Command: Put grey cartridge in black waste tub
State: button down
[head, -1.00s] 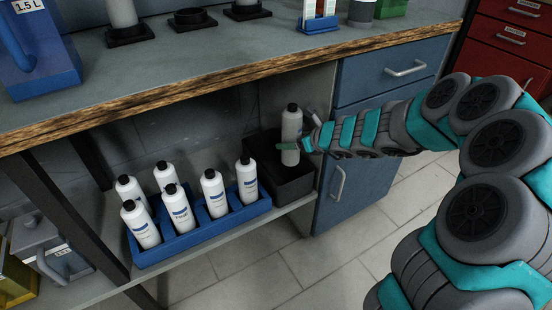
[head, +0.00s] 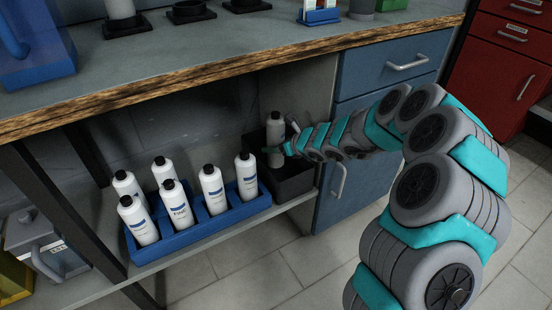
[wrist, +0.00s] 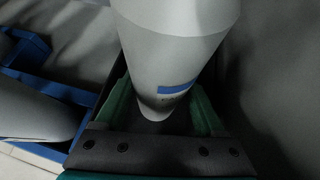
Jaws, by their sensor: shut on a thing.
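The grey cartridge (head: 275,133), a bottle with a black cap, stands upright in my gripper (head: 283,149), over the black waste tub. In the wrist view, the cartridge (wrist: 170,60) fills the space between the green fingers of my gripper (wrist: 165,108), which is shut on it. The black waste tub (head: 293,188) is on the low shelf, right of the blue rack. The cartridge's lower part is within or just above the tub's opening in the head view. I cannot tell whether it touches the bottom.
A blue rack (head: 205,229) holding several white bottles stands left of the tub; its edge also shows in the wrist view (wrist: 60,90). The worktop (head: 230,65) overhangs the shelf. A blue cabinet (head: 345,170) is close on the right.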

jog(key=shift+f+b, duration=0.6)
jog(key=shift+f, duration=1.5)
jog(key=shift+f, duration=0.2)
grip_release()
jog(key=shift+r, duration=0.1)
jog(key=shift+r, duration=0.2)
jog(key=p+v, duration=0.1)
jog(key=v, duration=1.1)
